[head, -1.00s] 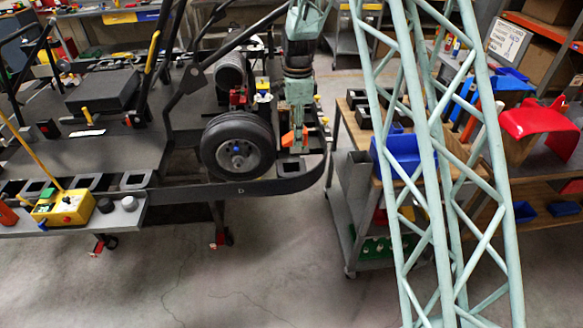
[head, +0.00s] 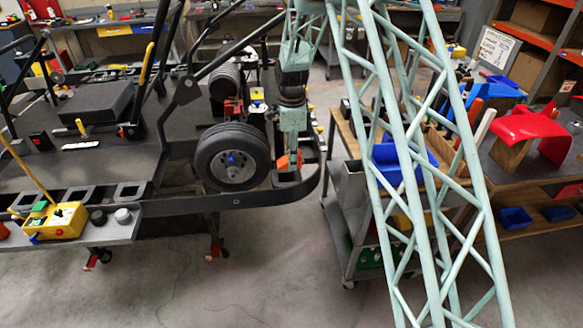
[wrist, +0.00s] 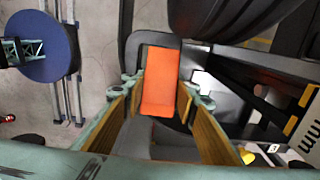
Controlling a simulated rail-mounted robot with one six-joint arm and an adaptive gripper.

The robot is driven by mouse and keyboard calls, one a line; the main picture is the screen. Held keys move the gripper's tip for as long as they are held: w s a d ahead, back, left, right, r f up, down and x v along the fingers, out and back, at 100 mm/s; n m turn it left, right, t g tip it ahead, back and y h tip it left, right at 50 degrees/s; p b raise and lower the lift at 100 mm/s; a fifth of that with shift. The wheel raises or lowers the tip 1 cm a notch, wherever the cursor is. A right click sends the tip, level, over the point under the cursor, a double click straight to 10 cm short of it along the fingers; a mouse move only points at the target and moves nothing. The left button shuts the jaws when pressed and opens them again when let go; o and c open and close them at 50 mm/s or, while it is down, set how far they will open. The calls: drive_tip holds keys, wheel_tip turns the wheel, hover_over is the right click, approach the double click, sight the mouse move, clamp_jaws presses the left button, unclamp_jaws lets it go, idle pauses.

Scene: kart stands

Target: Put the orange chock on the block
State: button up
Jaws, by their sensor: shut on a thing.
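The orange chock (head: 283,162) is between the fingers of my gripper (head: 293,150), at the front corner of the kart stand, right of the wheel (head: 232,157). In the wrist view the chock (wrist: 160,82) shows as a plain orange slab between two tan-padded fingers, and my gripper (wrist: 160,105) is shut on it. A dark grey block (head: 287,177) shows right under the chock in the head view. In the wrist view a dark rounded surface (wrist: 138,45) lies below the chock. I cannot tell whether the chock touches the block; its underside is hidden.
The black tyre (wrist: 235,15) is close to my gripper in the wrist view. The stand's dark curved rail (head: 250,198) runs around the corner. A grey cart (head: 345,185) with a blue bin (head: 400,160) stands to the right, across a narrow floor gap.

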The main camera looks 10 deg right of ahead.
idle(0.3)
drive_tip(key=shift+f, duration=1.9)
drive_tip(key=shift+f, duration=0.2)
drive_tip(key=o, duration=0.9)
drive_tip(key=shift+r, duration=0.15)
wheel_tip(320, 180, up, 12)
drive_tip(key=shift+p, duration=0.3)
drive_tip(key=shift+r, duration=0.15)
